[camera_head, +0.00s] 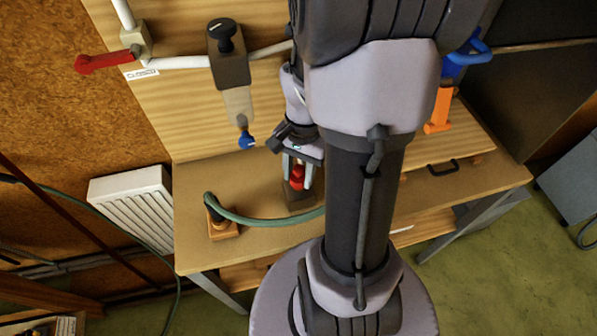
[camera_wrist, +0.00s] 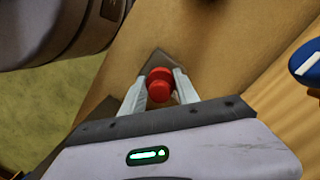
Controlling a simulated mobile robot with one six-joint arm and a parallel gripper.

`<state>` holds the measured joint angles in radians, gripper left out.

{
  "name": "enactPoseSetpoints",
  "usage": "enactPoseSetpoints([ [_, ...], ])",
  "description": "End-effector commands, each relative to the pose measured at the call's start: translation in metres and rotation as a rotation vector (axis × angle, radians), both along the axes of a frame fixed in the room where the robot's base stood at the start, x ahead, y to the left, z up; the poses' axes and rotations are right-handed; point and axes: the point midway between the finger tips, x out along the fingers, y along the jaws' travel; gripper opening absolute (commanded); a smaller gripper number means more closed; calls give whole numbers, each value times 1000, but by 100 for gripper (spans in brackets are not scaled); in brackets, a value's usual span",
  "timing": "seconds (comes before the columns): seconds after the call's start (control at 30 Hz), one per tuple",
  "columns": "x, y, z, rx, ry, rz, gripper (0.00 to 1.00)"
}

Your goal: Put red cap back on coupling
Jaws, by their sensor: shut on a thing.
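The red cap (camera_head: 297,178) is between the fingers of my gripper (camera_head: 298,172), over a dark brown block on the bench. In the wrist view my gripper (camera_wrist: 160,90) is shut on the red cap (camera_wrist: 159,91), a rounded piece with a second red part just behind it. The brown block (camera_wrist: 153,62) shows beyond the cap; whether the cap touches it I cannot tell. A blue-tipped fitting (camera_head: 246,140) hangs from the panel left of my gripper. I cannot tell for sure which part is the coupling.
A green hose (camera_head: 265,219) curves from an orange-brown stand (camera_head: 222,228) across the bench front. A red lever (camera_head: 104,62) and pale pipes are on the panel at upper left. A blue part (camera_wrist: 306,65) is close at the right in the wrist view. My arm hides the bench middle.

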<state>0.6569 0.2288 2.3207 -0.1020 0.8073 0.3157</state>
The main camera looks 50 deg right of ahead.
Motion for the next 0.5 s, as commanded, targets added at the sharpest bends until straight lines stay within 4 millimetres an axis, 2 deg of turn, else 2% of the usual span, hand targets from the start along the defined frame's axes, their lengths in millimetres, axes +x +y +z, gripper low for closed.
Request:
enactPoseSetpoints([
  [0.5,0,0,-14,0,0,0,0],
])
